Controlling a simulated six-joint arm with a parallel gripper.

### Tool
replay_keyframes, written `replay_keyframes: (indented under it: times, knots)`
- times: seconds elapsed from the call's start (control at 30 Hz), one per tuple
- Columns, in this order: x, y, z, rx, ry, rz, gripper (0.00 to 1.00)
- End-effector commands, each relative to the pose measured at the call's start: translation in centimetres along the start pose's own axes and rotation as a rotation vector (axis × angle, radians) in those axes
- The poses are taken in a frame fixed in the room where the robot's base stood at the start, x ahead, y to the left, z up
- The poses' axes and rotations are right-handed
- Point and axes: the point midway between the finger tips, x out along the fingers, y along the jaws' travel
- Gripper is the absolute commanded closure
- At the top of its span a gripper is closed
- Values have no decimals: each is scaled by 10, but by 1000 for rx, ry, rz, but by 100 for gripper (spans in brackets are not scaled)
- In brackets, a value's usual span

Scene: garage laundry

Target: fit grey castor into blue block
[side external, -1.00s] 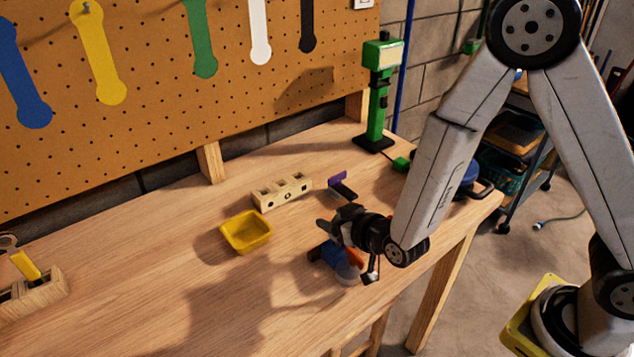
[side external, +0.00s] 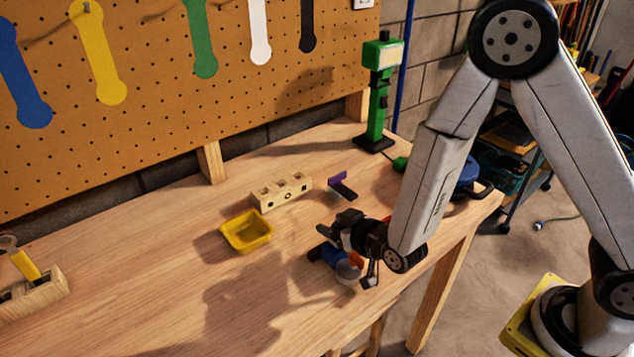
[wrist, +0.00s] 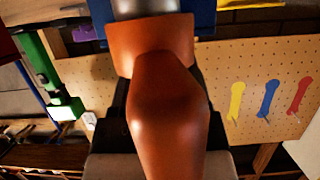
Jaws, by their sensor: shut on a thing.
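The blue block (side external: 329,255) lies on the bench below my gripper (side external: 349,260), partly covered by it in the side view. The grey castor (side external: 348,272) is a pale rounded piece right beside the block, between my fingers. In the wrist view a grey cylindrical end of the castor (wrist: 140,8) shows at the top, in front of the blue block (wrist: 203,18). An orange-brown part fills the middle of that view, in line with the grey end. My gripper is shut on the castor. Whether the castor is inside the block or only against it is hidden.
A yellow tray (side external: 246,243) and a pale wooden block with holes (side external: 283,194) stand left of my gripper. A small purple-and-black piece (side external: 341,186) lies behind it. A green stand (side external: 378,95) is at the back.

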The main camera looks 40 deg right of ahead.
Motion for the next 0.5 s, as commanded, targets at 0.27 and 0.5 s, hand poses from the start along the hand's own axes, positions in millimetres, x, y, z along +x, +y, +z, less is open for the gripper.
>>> replay_keyframes:
  times: [0.27,0.5]
  knots:
    - [1,0,3,0,1,0,100]
    - [1,0,3,0,1,0,26]
